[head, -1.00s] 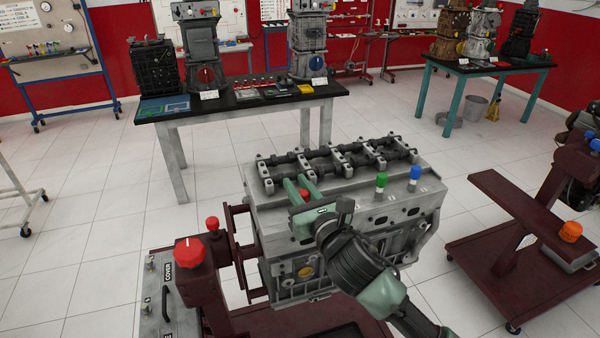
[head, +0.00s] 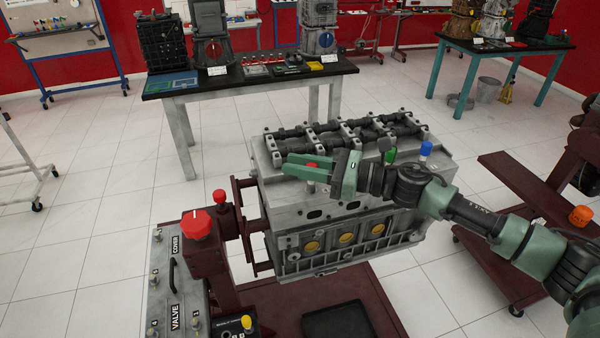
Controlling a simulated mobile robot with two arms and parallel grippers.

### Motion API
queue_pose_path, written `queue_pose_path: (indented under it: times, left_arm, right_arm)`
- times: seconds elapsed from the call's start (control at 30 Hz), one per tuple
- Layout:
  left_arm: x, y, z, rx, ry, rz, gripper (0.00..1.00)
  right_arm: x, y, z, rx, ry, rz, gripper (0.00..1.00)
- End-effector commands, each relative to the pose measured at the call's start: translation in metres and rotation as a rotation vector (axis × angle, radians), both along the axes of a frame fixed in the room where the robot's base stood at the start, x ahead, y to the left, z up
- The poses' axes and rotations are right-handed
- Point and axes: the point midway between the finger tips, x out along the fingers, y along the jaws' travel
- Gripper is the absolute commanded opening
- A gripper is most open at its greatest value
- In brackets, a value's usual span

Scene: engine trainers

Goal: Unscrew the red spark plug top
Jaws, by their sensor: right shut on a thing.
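The engine block (head: 350,215) stands on a dark red stand, with the camshaft assembly on top. The red spark plug top (head: 312,165) sits at the left of the block's upper face, mostly hidden by my gripper fingers. My right gripper (head: 301,167) reaches in from the right, its green fingers pointing left and shut on the red top, one on each side of it. A green spark plug top (head: 390,155) and a blue one (head: 426,148) stand upright further right, the green one partly behind my arm. My left gripper is out of view.
A dark tray (head: 338,322) lies in front. A second dark red stand with an orange knob (head: 580,216) is at right. Tables stand behind.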

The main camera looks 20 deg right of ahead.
Motion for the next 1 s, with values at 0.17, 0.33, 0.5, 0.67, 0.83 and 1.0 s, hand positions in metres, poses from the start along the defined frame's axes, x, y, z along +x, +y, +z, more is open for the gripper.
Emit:
queue_pose_path:
  times: [0.17,0.33,0.5,0.67,0.83,1.0]
  left_arm:
    - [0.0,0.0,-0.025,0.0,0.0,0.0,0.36]
    - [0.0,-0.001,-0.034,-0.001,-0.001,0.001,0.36]
    - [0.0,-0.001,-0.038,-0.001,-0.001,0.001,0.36]
    - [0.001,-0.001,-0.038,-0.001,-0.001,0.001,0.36]
    - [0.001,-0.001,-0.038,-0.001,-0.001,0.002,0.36]
    - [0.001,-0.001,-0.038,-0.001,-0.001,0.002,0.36]
  right_arm:
    - [-0.001,0.001,-0.004,0.001,-0.004,0.095,0.0]
    - [-0.004,0.003,-0.002,0.002,-0.003,0.154,0.0]
    - [-0.005,0.003,0.0,0.002,-0.002,0.181,0.0]
    - [-0.005,0.003,0.001,0.002,-0.002,0.187,0.0]
    - [-0.005,0.003,0.001,0.002,-0.002,0.187,0.0]
    - [-0.005,0.003,0.001,0.003,-0.003,0.187,0.31]
